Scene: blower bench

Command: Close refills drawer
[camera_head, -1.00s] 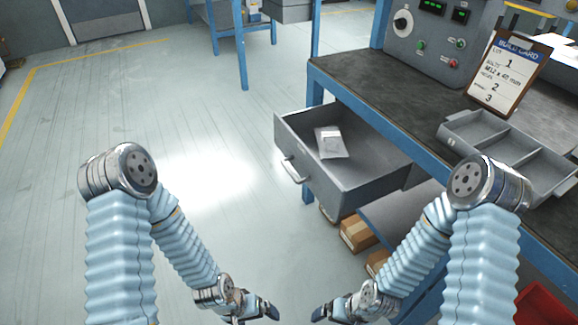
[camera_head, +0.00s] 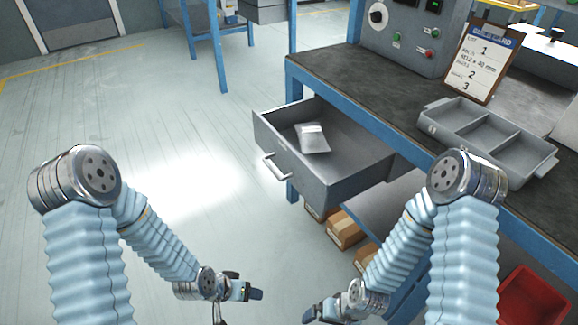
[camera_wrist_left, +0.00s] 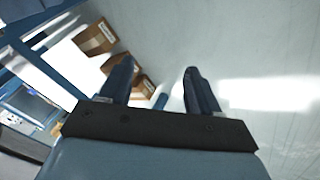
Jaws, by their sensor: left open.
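The grey drawer (camera_head: 345,180) stands pulled out from under the bench, with its handle (camera_head: 277,167) on the front facing left. A small clear packet (camera_head: 312,138) lies inside it. My left gripper (camera_head: 240,304) is low in front of the drawer, apart from it, and open and empty. In the left wrist view its two fingers (camera_wrist_left: 156,85) are spread over the floor. My right gripper (camera_head: 318,312) is low at the bottom of the head view, below the drawer and apart from it; its fingers are too small and angled to judge.
The dark-topped bench (camera_head: 350,70) carries a grey divided tray (camera_head: 490,135), a build card (camera_head: 481,62) and a control box (camera_head: 405,35). A red bin (camera_head: 532,298) is at lower right. The floor left of the drawer is clear.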

